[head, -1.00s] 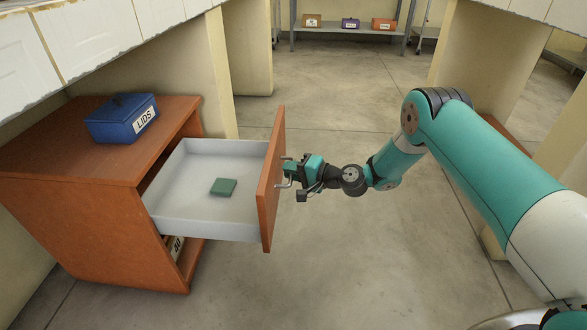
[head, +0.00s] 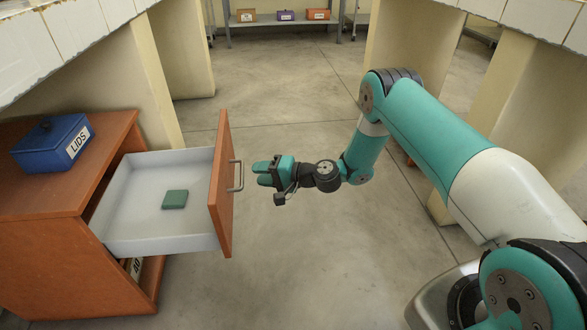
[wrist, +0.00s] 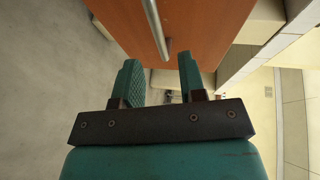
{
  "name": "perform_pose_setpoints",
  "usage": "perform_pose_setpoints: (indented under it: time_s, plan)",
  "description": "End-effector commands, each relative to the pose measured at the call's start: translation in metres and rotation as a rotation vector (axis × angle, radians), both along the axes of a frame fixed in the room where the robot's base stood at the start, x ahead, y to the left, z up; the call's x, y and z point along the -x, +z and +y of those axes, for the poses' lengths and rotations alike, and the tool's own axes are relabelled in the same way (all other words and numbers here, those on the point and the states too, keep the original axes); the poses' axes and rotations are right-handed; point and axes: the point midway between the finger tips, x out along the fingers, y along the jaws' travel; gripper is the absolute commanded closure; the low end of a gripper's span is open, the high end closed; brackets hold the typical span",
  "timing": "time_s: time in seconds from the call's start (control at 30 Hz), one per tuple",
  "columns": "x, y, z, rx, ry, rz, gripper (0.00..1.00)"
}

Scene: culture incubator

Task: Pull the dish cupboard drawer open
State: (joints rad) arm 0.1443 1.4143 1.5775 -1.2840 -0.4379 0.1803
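The dish cupboard (head: 60,268) is an orange-brown cabinet at the left of the head view. Its drawer (head: 165,246) stands pulled well out, with a white tray, a brown front (head: 224,178) and a metal bar handle (head: 238,175). A small green square piece (head: 174,199) lies on the drawer floor. My gripper (head: 262,172) is to the right of the handle, apart from it and empty. In the wrist view its two green fingers (wrist: 160,78) are spread apart, with the handle (wrist: 155,25) beyond them.
A blue box marked LIDS (head: 54,144) sits on the cupboard top. Pale pillars and tiled counters stand on both sides. A shelf (head: 285,21) with small boxes is at the far back.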

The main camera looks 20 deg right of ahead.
Motion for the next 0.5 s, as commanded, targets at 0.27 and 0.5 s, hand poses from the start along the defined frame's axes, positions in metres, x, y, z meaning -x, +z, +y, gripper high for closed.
perform_pose_setpoints:
  time_s: [0.27,0.5]
  plan:
    - [0.040,0.017,-0.056,-0.001,-0.004,0.002,0.62]
    - [0.059,0.021,-0.081,-0.001,-0.001,0.001,0.62]
